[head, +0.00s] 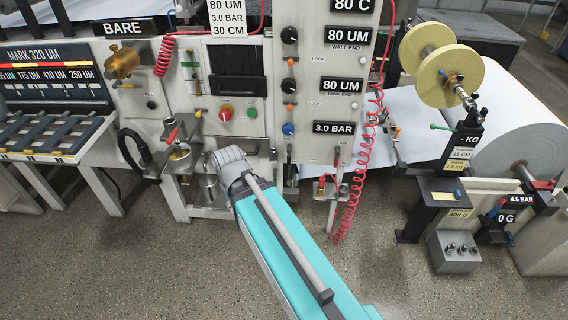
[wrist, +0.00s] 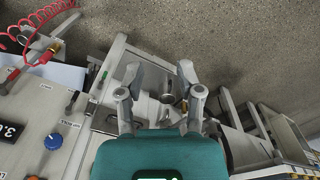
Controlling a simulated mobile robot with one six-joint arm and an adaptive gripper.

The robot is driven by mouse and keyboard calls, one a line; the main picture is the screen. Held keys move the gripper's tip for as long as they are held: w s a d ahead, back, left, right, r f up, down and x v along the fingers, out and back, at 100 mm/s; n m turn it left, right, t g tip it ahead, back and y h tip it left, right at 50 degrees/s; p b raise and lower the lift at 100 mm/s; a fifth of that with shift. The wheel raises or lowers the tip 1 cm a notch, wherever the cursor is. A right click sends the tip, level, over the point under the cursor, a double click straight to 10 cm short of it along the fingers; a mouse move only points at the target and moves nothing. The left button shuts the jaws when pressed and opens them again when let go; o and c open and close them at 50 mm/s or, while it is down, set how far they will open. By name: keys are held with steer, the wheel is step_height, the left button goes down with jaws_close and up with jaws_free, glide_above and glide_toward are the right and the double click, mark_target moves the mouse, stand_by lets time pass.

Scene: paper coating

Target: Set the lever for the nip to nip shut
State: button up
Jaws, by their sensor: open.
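My gripper (wrist: 160,76) is open in the wrist view, with its two grey fingers spread and nothing held between them. In the head view my arm reaches to the machine's lower front and hides the fingers. A small dark lever (wrist: 72,98) sits low on the pale panel, left of my fingers in the wrist view and apart from them. It seems to be the dark lever (head: 289,153) below the blue knob in the head view. Its label is too small to read, so I cannot tell whether it is the nip lever or how it is set.
The blue knob (wrist: 53,141) is on the panel beside the lever. A red coiled hose (head: 362,170) hangs to the right of the panel. A red-handled valve (head: 173,135) and metal cups stand left of my arm. The floor (head: 150,270) in front is clear.

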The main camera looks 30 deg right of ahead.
steer(key=shift+h, duration=0.6)
steer(key=w+d+f+b, duration=0.2)
steer(key=f+b, duration=0.1)
steer(key=shift+d+f, duration=0.1)
steer(key=shift+f, duration=0.05)
jaws_close()
steer(key=w+d+f+n+t+h+b, duration=0.2)
steer(key=w+d+f+h+b, duration=0.5)
steer(key=b, duration=1.2)
steer(key=w+d+f+n+t+h+b, duration=0.2)
steer(key=w+d+f+t+h+b, duration=0.2)
steer(key=w+d+f+h+b, duration=0.4)
steer(key=w+d+f+b, duration=0.5)
steer(key=w+b, duration=0.4)
steer(key=b, duration=0.2)
steer(key=shift+w+d+t+b, duration=0.3)
steer(key=shift+w+d, duration=0.05)
steer(key=shift+w, duration=0.05)
steer(key=shift+n, duration=0.3)
